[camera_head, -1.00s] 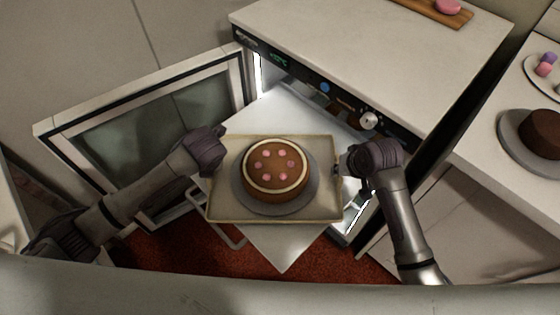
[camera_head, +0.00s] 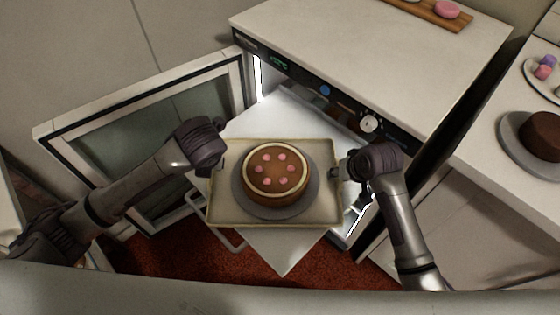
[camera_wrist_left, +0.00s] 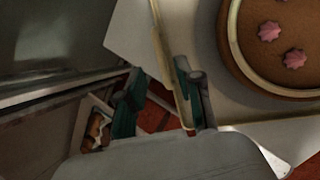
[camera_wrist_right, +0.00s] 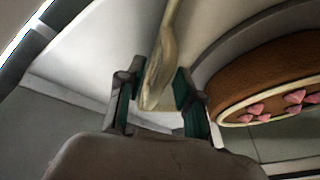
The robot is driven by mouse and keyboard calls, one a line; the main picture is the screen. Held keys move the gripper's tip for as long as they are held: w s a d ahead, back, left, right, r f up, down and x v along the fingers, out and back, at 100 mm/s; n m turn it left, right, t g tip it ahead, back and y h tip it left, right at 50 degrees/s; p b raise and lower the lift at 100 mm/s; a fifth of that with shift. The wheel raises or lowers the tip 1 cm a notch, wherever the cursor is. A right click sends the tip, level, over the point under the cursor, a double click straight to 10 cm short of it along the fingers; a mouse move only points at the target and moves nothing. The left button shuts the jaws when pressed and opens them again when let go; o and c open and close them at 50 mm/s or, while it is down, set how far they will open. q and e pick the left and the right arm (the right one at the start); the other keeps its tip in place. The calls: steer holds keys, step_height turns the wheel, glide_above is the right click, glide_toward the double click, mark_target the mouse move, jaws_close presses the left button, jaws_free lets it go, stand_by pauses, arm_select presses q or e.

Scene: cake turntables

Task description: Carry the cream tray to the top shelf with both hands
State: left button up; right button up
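The cream tray (camera_head: 222,213) lies level over a white surface in front of the cabinet opening. It carries a brown cake (camera_head: 276,174) with pink dots on a grey round plate (camera_head: 240,193). My left gripper (camera_head: 213,168) is at the tray's left edge; in the left wrist view its fingers (camera_wrist_left: 160,85) stand apart, the rim (camera_wrist_left: 166,50) between them, close to the right finger. My right gripper (camera_head: 338,172) is at the right edge; in the right wrist view its fingers (camera_wrist_right: 157,88) stand apart around the tray rim (camera_wrist_right: 164,45). Firm contact cannot be seen.
The cabinet (camera_head: 375,60) stands open, its glass door (camera_head: 145,130) swung out left. The opening is partly hidden behind the tray. A wooden board (camera_head: 430,12) lies on top, with clear room around it. A counter at right holds a dark cake (camera_head: 543,135).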

steer(key=shift+r, duration=0.1)
arm_select(q)
steer(key=v, duration=0.4)
arm_select(e)
steer(key=v, duration=1.1)
steer(key=shift+s+r, duration=0.2)
steer(key=shift+r, duration=0.1)
steer(key=shift+d, duration=0.1)
arm_select(q)
steer(key=shift+f, duration=0.1)
